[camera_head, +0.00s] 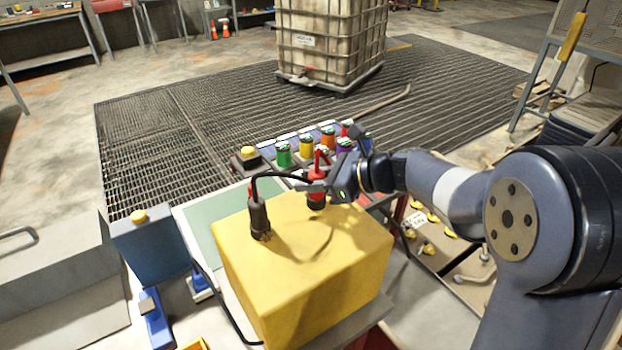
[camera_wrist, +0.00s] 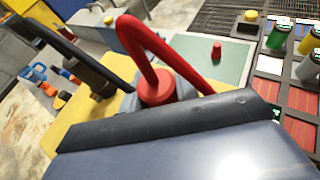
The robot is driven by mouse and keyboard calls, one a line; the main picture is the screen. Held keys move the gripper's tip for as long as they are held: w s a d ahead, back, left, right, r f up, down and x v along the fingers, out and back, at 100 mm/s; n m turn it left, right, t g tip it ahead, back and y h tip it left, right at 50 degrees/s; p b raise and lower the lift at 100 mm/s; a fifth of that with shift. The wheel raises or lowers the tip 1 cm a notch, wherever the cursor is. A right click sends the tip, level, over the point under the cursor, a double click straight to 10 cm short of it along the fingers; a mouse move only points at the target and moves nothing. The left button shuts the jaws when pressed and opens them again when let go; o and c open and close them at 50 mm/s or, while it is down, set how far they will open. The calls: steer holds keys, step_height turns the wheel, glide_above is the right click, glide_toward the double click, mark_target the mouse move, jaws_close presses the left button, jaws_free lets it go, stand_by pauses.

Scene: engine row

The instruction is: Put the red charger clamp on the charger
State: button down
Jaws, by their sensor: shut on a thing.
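The red charger clamp (camera_head: 317,187) is in the jaws of my gripper (camera_head: 325,188), above the back part of a large yellow box (camera_head: 305,270). In the wrist view the red clamp (camera_wrist: 158,88) shows with its red cable looping up, and the dark gripper edge hides its lower part. I cannot tell whether it touches the box. A black clamp (camera_head: 259,217) stands upright on the box's left side. It also shows in the wrist view (camera_wrist: 92,76). No label shows which unit is the charger; a blue box with a yellow button (camera_head: 152,246) stands left of the yellow box.
A row of coloured cans (camera_head: 305,146) stands behind the yellow box, beside a yellow button unit (camera_head: 248,156). A green mat (camera_head: 212,238) lies to its left. In the wrist view a small red piece (camera_wrist: 216,50) stands on the mat. A caged tank (camera_head: 330,40) stands far back on grating.

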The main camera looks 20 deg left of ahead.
steer(key=c, duration=1.1)
jaws_free()
steer(key=shift+f, duration=0.15)
steer(key=shift+r, duration=0.25)
steer(key=b+v, duration=0.1)
steer(key=v, duration=1.1)
